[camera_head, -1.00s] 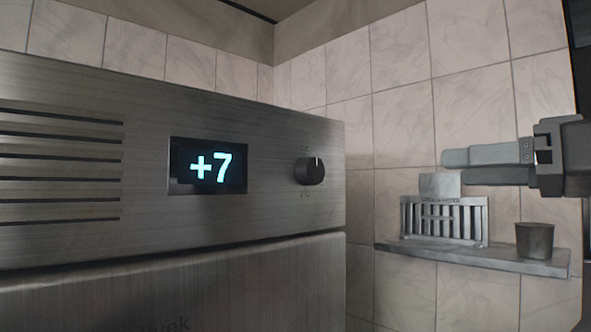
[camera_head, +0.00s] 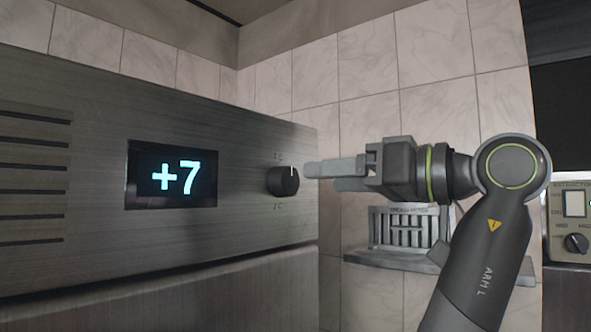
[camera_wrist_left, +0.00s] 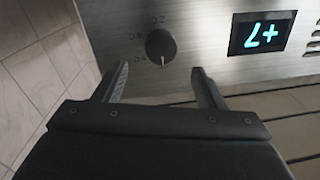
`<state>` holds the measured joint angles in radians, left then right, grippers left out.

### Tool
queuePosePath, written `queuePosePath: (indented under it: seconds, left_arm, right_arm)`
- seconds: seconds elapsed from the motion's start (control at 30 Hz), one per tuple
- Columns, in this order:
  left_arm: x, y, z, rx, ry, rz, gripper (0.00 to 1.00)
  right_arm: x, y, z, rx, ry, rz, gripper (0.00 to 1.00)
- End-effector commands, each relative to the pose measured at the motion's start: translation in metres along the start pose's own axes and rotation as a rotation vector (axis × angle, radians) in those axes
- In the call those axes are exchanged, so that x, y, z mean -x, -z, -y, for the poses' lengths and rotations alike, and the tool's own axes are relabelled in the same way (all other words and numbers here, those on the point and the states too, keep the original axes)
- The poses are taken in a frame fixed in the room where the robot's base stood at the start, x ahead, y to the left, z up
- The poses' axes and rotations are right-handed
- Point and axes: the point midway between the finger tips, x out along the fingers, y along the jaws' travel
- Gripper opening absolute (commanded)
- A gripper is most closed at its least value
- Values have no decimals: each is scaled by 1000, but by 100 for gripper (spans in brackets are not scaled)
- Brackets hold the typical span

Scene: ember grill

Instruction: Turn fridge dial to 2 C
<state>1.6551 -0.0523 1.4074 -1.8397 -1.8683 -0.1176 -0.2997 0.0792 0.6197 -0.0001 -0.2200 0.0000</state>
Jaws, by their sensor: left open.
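The fridge dial (camera_head: 283,181) is a round black knob with a white pointer line near its top, on the brushed metal fridge panel (camera_head: 240,135). Small marks sit above and below it. The display (camera_head: 171,174) left of it reads +7. My left gripper (camera_head: 310,172) is open just right of the dial, its fingers pointing left toward it. In the left wrist view the dial (camera_wrist_left: 160,45) appears upside down, ahead of and between the open fingertips (camera_wrist_left: 160,75), apart from them. The display (camera_wrist_left: 262,33) also shows there, inverted. My right gripper is not in view.
A wall shelf (camera_head: 390,261) with a slotted metal rack (camera_head: 402,228) stands behind my left arm. A control box with a black knob (camera_head: 577,243) is at the far right. Vent slots (camera_head: 30,180) line the panel's left side.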

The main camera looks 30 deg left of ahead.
Motion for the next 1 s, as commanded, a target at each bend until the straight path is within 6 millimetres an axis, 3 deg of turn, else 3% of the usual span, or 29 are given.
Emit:
queuePosePath:
  seconds: [0.2, 0.4, 0.8, 1.0]
  left_arm:
    - [-41, 4, 1, 1, 3, 1, 64]
    - [-65, 2, 0, -1, 0, 0, 64]
    - [-71, 0, 0, 0, -1, -1, 64]
    - [-71, 0, 0, 0, -1, -1, 38]
  right_arm:
    - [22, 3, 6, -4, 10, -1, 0]
    - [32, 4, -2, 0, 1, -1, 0]
    - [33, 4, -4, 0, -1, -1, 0]
    - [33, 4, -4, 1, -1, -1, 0]
